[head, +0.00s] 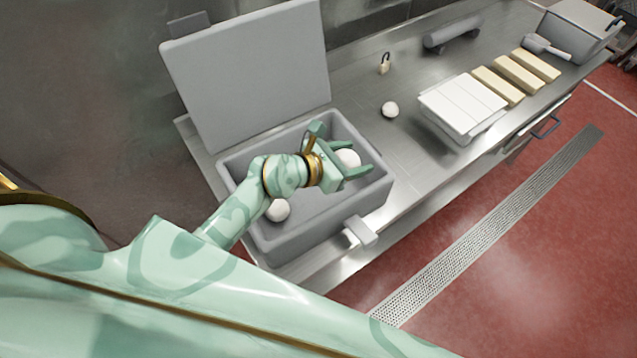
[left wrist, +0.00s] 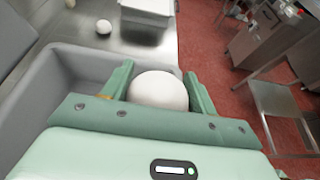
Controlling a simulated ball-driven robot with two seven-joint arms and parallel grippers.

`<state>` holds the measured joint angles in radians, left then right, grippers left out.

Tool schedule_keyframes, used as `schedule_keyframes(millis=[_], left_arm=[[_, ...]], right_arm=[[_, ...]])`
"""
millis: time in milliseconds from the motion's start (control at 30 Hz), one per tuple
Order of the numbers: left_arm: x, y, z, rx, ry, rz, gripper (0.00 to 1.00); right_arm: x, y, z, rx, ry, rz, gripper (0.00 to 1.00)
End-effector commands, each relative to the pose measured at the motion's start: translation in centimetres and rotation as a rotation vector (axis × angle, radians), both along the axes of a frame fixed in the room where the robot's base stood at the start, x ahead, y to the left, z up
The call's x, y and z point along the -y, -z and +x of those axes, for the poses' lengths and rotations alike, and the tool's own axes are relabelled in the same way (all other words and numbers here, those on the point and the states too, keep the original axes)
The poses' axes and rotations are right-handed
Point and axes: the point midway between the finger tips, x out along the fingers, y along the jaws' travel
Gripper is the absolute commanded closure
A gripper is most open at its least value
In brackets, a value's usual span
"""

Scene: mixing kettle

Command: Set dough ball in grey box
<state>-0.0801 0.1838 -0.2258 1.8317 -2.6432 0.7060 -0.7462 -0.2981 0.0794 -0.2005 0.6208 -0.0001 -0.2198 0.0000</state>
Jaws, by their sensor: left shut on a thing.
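The grey box (head: 262,238) stands on the steel counter with its lid (head: 248,75) raised at the back. My left gripper (head: 347,164) is over the box's opening and shut on a white dough ball (head: 348,158). The held ball also shows between the fingers in the left wrist view (left wrist: 158,90). A second dough ball (head: 278,210) lies inside the box at the left. A third dough ball (head: 390,109) sits on the counter right of the box; it also shows in the left wrist view (left wrist: 104,26). My right gripper is not in view.
A white lidded container (head: 462,103) stands on the counter to the right, beside several pale yellow blocks (head: 519,73). A small padlock-like item (head: 384,64), a grey roller-like object (head: 453,36) and a scoop (head: 545,46) lie further back. A grey bin (head: 577,30) stands at the far right.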

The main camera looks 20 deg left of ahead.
Motion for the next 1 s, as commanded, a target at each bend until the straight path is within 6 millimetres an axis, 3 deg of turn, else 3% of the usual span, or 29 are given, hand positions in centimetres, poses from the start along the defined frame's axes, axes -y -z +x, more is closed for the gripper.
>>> schedule_keyframes(millis=[33, 233, 433, 633, 1000], left_arm=[[-1.4, 0.9, -0.7, -0.002, -0.001, 0.006, 0.69], [-4.1, 4.8, -2.1, -0.001, 0.001, 0.003, 0.69], [-5.3, 6.1, -2.7, 0.001, 0.0, 0.001, 0.69], [-5.7, 9.2, -2.9, 0.0, 0.001, -0.002, 0.69], [-5.7, 9.6, -2.9, 0.002, 0.0, 0.0, 0.69]], right_arm=[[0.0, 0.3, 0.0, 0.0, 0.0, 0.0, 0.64], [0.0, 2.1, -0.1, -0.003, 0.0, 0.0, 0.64], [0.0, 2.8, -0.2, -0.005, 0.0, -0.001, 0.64], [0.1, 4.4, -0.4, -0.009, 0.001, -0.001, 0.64], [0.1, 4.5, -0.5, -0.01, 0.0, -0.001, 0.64]])
